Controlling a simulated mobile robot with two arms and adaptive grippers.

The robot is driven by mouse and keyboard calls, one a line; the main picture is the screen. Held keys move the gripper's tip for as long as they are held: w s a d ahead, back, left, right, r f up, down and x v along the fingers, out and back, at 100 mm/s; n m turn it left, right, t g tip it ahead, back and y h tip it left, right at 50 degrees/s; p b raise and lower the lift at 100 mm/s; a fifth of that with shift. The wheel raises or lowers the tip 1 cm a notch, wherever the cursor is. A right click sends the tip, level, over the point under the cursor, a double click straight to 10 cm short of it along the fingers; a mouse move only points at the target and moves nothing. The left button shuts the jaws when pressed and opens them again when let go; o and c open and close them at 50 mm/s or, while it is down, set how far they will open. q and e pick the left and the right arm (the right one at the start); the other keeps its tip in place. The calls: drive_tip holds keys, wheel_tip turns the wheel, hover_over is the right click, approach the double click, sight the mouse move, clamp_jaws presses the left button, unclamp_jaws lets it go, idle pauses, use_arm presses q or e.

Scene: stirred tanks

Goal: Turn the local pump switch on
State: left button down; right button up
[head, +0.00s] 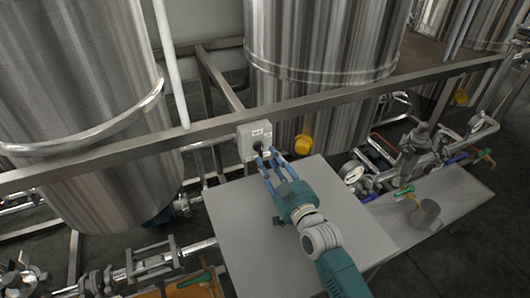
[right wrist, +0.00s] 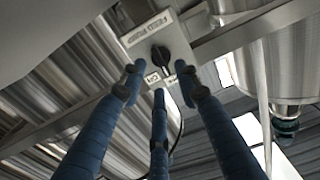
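The pump switch is a pale grey box (head: 244,146) fixed to the metal rail, with a black rotary knob (head: 258,146) on its face. In the right wrist view the knob (right wrist: 160,58) sits mid-face, with a partly legible label above it and a small label below. My right gripper (head: 268,160) has three blue fingers, spread apart and empty, just in front of the box. In the right wrist view its fingertips (right wrist: 159,76) surround the knob's outline from the near side; I cannot tell whether any touches. My left gripper is not in view.
A metal rail (head: 360,95) crosses in front of large steel tanks (head: 325,45). A grey table (head: 240,235) lies under my right arm. A metal mug (head: 426,213) stands on a grey surface at right, near pipes and valves. Yellow caps (head: 303,144) show below the rail.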

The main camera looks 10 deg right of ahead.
sight(260, 149)
drive_tip(key=shift+w+a, duration=0.2)
drive_tip(key=shift+w, duration=0.75)
drive_tip(key=shift+w+a, duration=0.15)
drive_tip(key=shift+w, duration=0.75)
clamp_jaws()
drive_tip(key=shift+m, duration=0.4)
drive_tip(key=shift+m+p, duration=0.55)
drive_tip(key=shift+m, duration=0.45)
drive_tip(key=m, duration=0.2)
drive_tip(key=shift+d+f+m, duration=0.1)
drive_tip(key=shift+m, duration=0.2)
drive_tip(key=m, duration=0.3)
drive_tip(key=shift+f+p, duration=0.15)
drive_tip(key=shift+p, duration=0.25)
drive_tip(key=shift+f+m, duration=0.1)
drive_tip(key=shift+m, duration=1.6)
